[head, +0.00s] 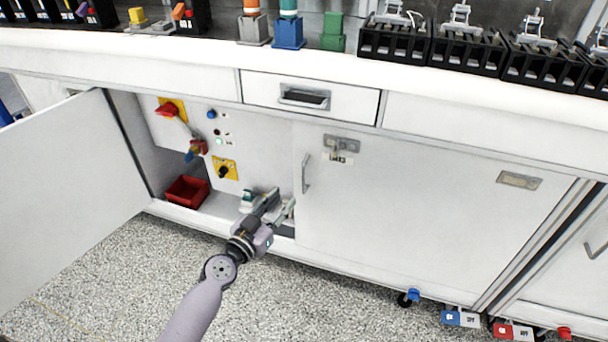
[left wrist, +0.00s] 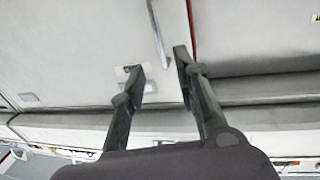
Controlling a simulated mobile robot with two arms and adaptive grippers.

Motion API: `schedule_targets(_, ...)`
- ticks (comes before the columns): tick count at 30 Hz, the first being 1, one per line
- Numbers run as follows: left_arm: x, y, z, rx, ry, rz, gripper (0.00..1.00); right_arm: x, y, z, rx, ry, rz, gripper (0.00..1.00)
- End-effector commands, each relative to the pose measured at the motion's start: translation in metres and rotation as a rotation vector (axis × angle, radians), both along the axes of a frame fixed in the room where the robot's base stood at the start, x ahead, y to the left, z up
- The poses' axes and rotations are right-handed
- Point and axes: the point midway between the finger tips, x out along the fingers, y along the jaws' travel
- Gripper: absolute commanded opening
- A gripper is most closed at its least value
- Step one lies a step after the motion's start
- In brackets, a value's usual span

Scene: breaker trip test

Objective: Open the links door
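The links door is probably the wide white cabinet door (head: 420,225) at right of centre; I cannot read a label naming it. It looks shut. Its vertical bar handle (head: 306,174) is near its left edge, and the handle also shows in the left wrist view (left wrist: 160,36). My left gripper (head: 278,201) is low in front of the cabinet, below and a little left of the handle. In the left wrist view its two fingers (left wrist: 158,64) are apart with nothing between them, and the handle lies beyond the tips. My right gripper is in neither view.
Another door (head: 65,190) stands wide open at left. The bay holds a red bin (head: 187,191) and a panel with a red rotary switch (head: 167,109). A drawer (head: 310,98) is above. Padlocks with tags (head: 460,317) lie along the cabinet's foot at right. Speckled floor is clear in front.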

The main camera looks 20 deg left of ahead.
Motion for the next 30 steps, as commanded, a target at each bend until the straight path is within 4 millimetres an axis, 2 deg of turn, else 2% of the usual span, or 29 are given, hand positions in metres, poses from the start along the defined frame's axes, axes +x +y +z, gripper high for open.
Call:
schedule_targets(3, 0.027, -0.007, 0.002, -0.003, -0.001, 0.000, 0.29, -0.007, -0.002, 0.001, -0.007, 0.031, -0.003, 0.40)
schedule_targets(9, 0.069, -0.016, 0.000, -0.001, -0.001, 0.000, 0.29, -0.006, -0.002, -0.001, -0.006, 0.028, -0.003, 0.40)
schedule_targets(12, 0.085, -0.021, 0.000, -0.001, 0.000, -0.001, 0.29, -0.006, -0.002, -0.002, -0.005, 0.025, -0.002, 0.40)
schedule_targets(15, 0.097, -0.023, -0.001, 0.000, 0.001, 0.000, 0.29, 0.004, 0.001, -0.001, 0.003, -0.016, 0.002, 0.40)
schedule_targets(21, 0.108, -0.026, -0.001, 0.000, 0.001, 0.000, 0.29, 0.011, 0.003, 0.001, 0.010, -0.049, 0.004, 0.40)
schedule_targets(29, 0.109, -0.026, -0.001, 0.001, 0.002, 0.000, 0.29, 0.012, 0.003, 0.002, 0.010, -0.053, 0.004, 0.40)
schedule_targets(30, 0.109, -0.026, -0.001, 0.001, 0.002, 0.000, 0.26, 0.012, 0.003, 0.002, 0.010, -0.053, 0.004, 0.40)
